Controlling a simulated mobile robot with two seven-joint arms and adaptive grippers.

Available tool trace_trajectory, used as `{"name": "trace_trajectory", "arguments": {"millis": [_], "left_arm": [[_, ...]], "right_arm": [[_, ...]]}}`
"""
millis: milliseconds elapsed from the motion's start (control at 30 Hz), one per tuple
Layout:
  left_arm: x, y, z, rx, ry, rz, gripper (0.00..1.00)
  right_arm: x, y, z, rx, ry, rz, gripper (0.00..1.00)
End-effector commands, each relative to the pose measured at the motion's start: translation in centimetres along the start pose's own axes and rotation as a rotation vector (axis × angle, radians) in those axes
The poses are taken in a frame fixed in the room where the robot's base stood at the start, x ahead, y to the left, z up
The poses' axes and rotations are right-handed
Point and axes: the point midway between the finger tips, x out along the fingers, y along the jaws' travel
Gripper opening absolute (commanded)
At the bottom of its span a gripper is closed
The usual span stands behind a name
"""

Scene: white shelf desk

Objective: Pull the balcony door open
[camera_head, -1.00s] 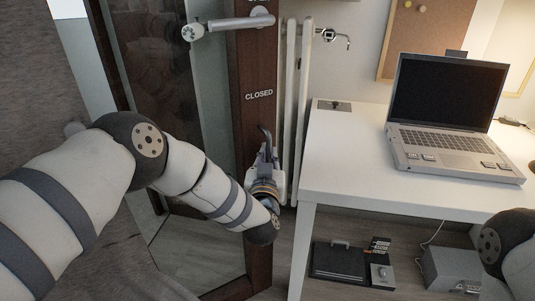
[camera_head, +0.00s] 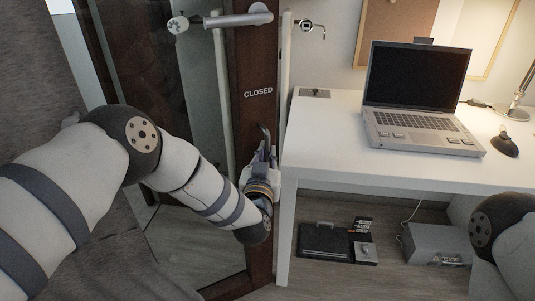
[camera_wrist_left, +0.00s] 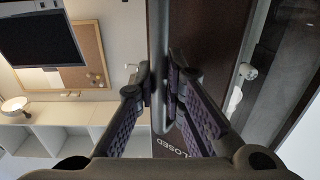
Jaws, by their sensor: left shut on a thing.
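The balcony door (camera_head: 252,117) has a dark wooden frame with glass, and its stile reads CLOSED. A silver lever handle (camera_head: 240,19) sits high on it. Below the lettering is a dark upright pull handle (camera_head: 264,132). My left gripper (camera_head: 264,157) is at this pull handle. In the left wrist view, the two purple-padded fingers (camera_wrist_left: 165,85) close on the pull handle bar (camera_wrist_left: 158,45) from both sides. My right arm shows only as a link at the right edge; its gripper is out of view.
A white desk (camera_head: 340,160) with a laptop (camera_head: 418,95) and lamp (camera_head: 515,105) stands close to the right of the door edge. A black case (camera_head: 323,240) and a grey box (camera_head: 436,243) lie beneath it.

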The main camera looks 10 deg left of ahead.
Motion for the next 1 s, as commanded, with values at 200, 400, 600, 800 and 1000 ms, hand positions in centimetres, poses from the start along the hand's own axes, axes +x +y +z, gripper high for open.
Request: {"name": "trace_trajectory", "arguments": {"millis": [200,400,600,800,1000], "left_arm": [[0.2,-0.5,-0.7,0.000,0.015,-0.012,0.31],[0.1,-0.2,-0.4,0.000,0.009,-0.007,0.31],[-2.1,-0.1,-0.2,0.000,0.004,-0.004,0.31],[-7.7,-0.2,-0.2,0.001,0.005,-0.004,0.31],[-11.2,-0.3,-0.3,0.000,0.009,-0.009,0.31]], "right_arm": [[-0.1,0.0,0.0,0.000,0.002,0.000,0.40],[-0.1,0.0,0.0,0.000,0.001,0.000,0.40],[0.0,0.0,0.0,0.000,0.000,0.000,0.40],[0.0,0.0,0.0,0.000,0.000,0.000,0.40],[0.0,0.0,0.0,0.000,0.000,0.000,0.40]]}}
